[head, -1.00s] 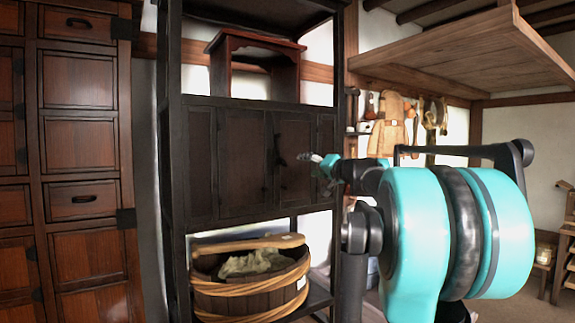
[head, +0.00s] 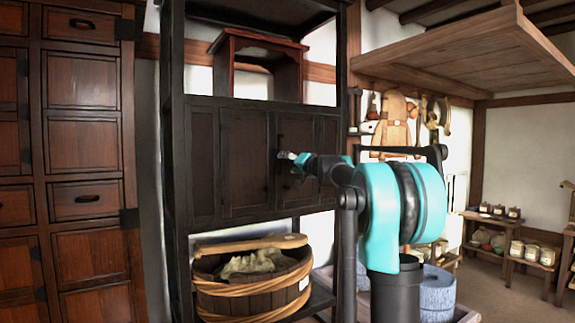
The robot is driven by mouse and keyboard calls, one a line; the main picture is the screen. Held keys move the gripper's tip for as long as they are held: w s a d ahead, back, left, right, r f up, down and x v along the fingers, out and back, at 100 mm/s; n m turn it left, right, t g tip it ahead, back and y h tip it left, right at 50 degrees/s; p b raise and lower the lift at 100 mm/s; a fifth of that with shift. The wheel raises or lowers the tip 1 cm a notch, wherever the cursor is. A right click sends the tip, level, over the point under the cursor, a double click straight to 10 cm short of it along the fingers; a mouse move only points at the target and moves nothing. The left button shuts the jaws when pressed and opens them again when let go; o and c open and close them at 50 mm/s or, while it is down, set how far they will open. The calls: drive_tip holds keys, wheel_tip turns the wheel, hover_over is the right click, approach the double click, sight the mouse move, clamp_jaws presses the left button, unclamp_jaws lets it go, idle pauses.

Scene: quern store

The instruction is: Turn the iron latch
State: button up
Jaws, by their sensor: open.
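The iron latch (head: 279,146) is a small dark fitting on the front of a dark wooden cabinet (head: 233,163), near the middle of its doors. The cabinet doors look closed. My gripper (head: 284,155) is at the latch, its pale fingertips pointing left toward the cabinet front. The gripper is open and nothing shows between its fingers. It covers the lower part of the latch, and I cannot tell whether it touches it. My teal and black arm reaches in from the right.
A wooden tub (head: 250,280) with rope bands stands on the shelf below the doors. A small reddish stand (head: 256,65) sits above them. A drawer chest (head: 83,160) is at left. A wooden platform (head: 450,60) overhangs at right.

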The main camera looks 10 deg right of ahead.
drive_tip(key=shift+w+a, duration=0.25)
drive_tip(key=shift+w, duration=0.3)
drive_tip(key=c, duration=1.2)
drive_tip(key=shift+o, duration=0.2)
drive_tip(key=m, duration=0.4)
drive_tip(key=shift+m, duration=0.3)
drive_tip(key=m, duration=0.4)
